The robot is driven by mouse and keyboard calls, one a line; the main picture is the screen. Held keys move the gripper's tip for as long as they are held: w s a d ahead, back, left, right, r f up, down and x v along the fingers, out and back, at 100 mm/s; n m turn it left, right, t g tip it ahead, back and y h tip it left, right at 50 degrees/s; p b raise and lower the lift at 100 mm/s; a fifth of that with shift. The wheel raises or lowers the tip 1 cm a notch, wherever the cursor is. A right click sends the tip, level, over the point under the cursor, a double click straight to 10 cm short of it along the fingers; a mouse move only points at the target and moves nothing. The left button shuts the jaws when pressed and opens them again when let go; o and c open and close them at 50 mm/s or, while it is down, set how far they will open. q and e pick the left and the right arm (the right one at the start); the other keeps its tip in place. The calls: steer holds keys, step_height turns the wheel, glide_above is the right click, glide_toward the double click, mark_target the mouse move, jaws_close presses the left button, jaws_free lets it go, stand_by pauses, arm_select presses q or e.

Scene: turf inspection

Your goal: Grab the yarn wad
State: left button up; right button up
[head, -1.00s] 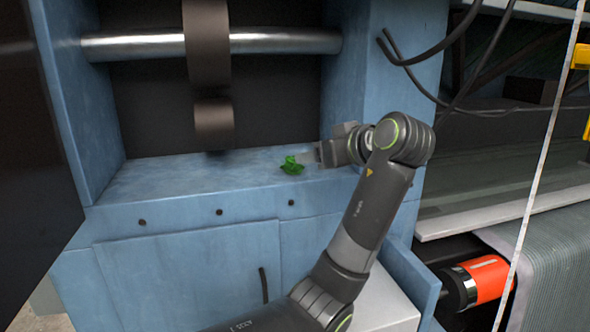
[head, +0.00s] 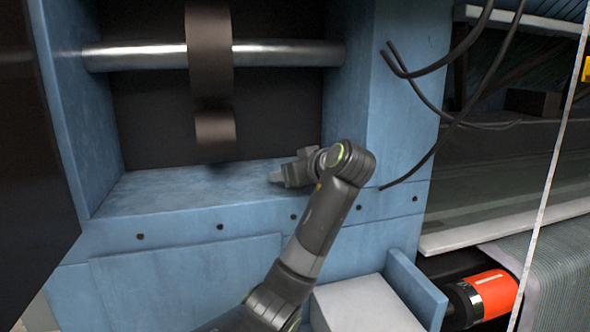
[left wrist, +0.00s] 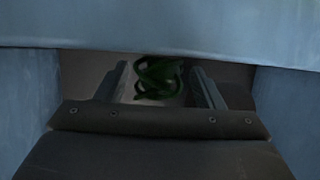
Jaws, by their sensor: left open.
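The yarn wad (left wrist: 158,78) is a small dark green tangle. In the left wrist view it shows between the two fingers of my left gripper, with a gap to each finger. In the head view it is hidden behind my left gripper (head: 277,177), which is low over the blue shelf (head: 175,187) near its right end. The left gripper is open, and its fingers point left in the head view. My right gripper is not in view.
A metal bar (head: 135,56) with a dark hanging strap (head: 210,50) crosses above the shelf. A blue wall closes the right side, with black cables (head: 430,95) beyond. The shelf's left part is clear.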

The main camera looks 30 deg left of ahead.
arm_select(q)
steer(key=shift+w+a+f, duration=0.15)
steer(key=shift+a, duration=0.1)
steer(key=c, duration=1)
steer(key=shift+c, duration=0.2)
